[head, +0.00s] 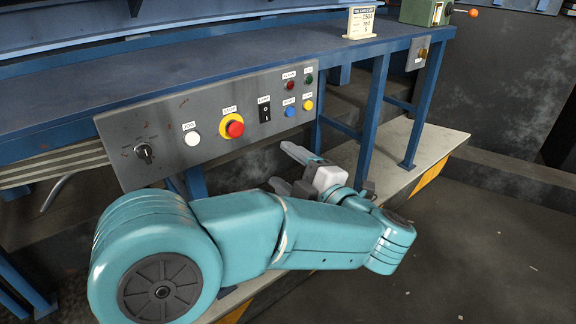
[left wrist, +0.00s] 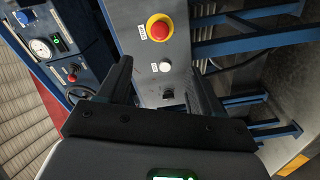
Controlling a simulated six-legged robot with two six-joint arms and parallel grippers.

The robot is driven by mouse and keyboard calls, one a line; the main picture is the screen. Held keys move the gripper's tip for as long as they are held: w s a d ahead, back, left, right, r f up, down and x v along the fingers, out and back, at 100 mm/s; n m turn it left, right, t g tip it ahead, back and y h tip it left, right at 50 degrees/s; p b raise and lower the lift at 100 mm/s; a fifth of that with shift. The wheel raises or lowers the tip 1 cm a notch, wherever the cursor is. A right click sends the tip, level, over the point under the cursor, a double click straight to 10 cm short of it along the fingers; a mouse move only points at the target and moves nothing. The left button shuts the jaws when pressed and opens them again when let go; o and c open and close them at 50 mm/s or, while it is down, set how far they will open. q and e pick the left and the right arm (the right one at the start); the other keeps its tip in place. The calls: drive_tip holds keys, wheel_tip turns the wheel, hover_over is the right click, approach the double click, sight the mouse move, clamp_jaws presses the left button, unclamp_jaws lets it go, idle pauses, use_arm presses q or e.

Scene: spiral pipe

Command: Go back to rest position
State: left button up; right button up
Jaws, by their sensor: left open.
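My left arm comes in from the left in the head view, its teal links crossing the lower middle. My left gripper (head: 288,166) is in front of the blue bench, below and in front of the grey control panel (head: 165,112). It is open and I see nothing between its fingers. In the left wrist view the two dark fingers of the gripper (left wrist: 160,80) stand apart, with the panel beyond them. The panel carries a red emergency stop button (head: 235,129), a white button (head: 192,138) and a black knob (head: 143,152). My right gripper is not in view.
The blue bench (head: 200,75) runs across the back. A pale platform edge (head: 400,165) with yellow and black stripes lies below. The dark floor at the lower right is clear.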

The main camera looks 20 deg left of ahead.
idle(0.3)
use_arm(q)
drive_tip(key=w+a+f+m, duration=0.25)
drive_tip(key=a+f, duration=0.35)
drive_tip(key=f, duration=0.4)
drive_tip(key=w+a+f+m, duration=0.1)
drive_tip(key=a+f+m, duration=0.2)
drive_tip(key=a+f, duration=0.45)
wheel_tip(320, 180, down, 15)
drive_tip(key=s+d+m+t+h, duration=0.1)
drive_tip(key=d+m+t+h, duration=0.1)
drive_tip(key=m+h, duration=0.4)
drive_tip(key=s+d+f+m+g+h, duration=0.3)
drive_tip(key=s+d+f+m+h, duration=0.55)
drive_tip(key=f, duration=0.55)
drive_tip(key=s+d+f+m+g+h, duration=0.2)
drive_tip(key=s+d+m+g+h, duration=0.3)
drive_tip(key=s+d, duration=0.75)
drive_tip(key=s+r+g+p, duration=0.1)
drive_tip(key=s+r+p, duration=0.2)
drive_tip(key=r+p, duration=2.7)
drive_tip(key=shift+a+r+n+h+p, duration=0.35)
drive_tip(key=shift+a+n+p, duration=0.1)
drive_tip(key=shift+p, duration=0.1)
